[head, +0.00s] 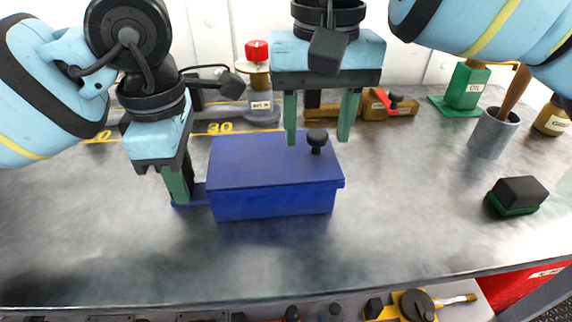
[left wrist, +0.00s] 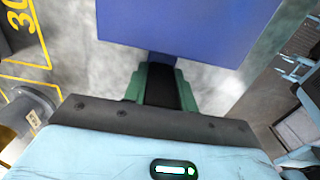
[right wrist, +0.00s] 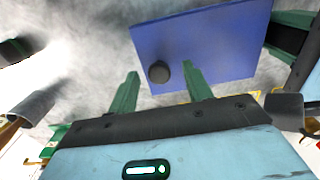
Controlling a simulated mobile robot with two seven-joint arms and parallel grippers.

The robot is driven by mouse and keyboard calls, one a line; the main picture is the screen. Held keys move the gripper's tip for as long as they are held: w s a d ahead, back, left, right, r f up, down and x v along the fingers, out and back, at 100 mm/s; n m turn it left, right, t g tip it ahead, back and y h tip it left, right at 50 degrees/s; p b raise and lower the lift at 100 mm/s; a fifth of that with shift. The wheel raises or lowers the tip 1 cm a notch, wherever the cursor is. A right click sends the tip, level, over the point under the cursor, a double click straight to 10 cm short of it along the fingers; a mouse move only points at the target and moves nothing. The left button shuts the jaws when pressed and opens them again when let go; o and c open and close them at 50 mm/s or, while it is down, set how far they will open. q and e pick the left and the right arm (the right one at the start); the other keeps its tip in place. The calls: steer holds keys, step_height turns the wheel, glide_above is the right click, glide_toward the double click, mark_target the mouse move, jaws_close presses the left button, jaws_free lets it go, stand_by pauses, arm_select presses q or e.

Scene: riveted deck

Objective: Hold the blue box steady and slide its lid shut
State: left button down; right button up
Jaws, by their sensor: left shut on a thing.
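The blue box (head: 270,205) stands on the grey bench in the middle of the head view. Its flat blue lid (head: 255,165) covers the visible top and juts slightly past the box's right end. A black knob (head: 317,138) stands near the lid's right end; it also shows in the right wrist view (right wrist: 159,71). My left gripper (head: 181,198) is shut on the blue tab (head: 200,193) at the box's left end. My right gripper (head: 319,143) is open above the lid, with the knob between its fingertips in view; contact is not visible.
A red-capped bottle (head: 258,68), a brown tool with a red part (head: 375,106) and a green oil can (head: 466,88) stand behind. The bench front is clear.

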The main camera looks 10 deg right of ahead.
steer(key=shift+r, duration=0.1)
step_height(320, 180, up, 12)
stand_by(0.6)
step_height(320, 180, up, 5)
steer(key=shift+f, duration=0.1)
stand_by(0.6)
arm_select(q)
steer(key=c, duration=1)
jaws_free()
steer(key=shift+c, duration=0.2)
